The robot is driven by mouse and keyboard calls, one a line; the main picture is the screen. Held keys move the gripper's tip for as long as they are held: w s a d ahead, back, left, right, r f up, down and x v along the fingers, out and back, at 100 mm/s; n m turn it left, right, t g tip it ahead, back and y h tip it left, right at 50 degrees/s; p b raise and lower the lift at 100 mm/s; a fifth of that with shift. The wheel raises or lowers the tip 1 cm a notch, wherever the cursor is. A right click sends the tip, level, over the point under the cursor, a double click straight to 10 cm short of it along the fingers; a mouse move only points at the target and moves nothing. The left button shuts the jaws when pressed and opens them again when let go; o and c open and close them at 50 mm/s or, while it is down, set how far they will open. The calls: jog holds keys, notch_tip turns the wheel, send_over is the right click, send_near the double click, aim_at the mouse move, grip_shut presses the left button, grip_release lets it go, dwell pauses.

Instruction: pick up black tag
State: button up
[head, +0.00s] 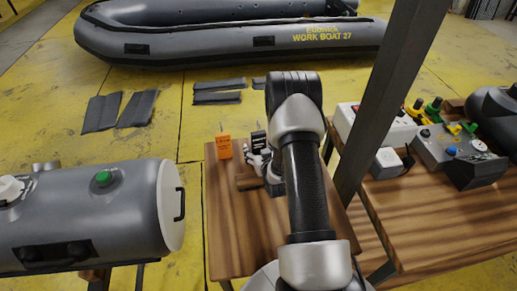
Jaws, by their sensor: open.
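The black tag (258,138) stands upright near the far edge of the small wooden table, with a thin wire at its top. An orange tag (224,147) stands to its left. My gripper (257,160) is just on the near side of the black tag, low over the table, and is open. My arm hides much of the gripper and the table right of it. I cannot tell whether the fingers touch the black tag.
A small brown block (247,182) lies by the gripper. A grey cylinder (95,215) with a green button stands at left. A dark post (385,110) and a bench (440,215) with control boxes are at right. A grey boat (220,35) lies behind.

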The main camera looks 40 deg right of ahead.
jog(key=c, duration=1.2)
jog(key=shift+r, duration=0.1)
notch_tip(320, 180, up, 20)
jog(key=p, duration=0.5)
jog(key=shift+p, duration=0.3)
jog(key=w+a+r+n+y, duration=0.1)
jog(key=a+r, duration=0.3)
jog(key=a, duration=0.5)
jog(key=w+a+r+n+y, duration=0.1)
jog(key=a+r, duration=0.3)
jog(key=a, duration=0.5)
jog(key=w+a+r+n+y, duration=0.1)
jog(key=a+r+n+y, duration=0.1)
jog(key=a+r, duration=0.3)
jog(key=shift+a+t+y, duration=0.3)
jog(key=shift+a+t, duration=0.1)
jog(key=shift+a, duration=1.5)
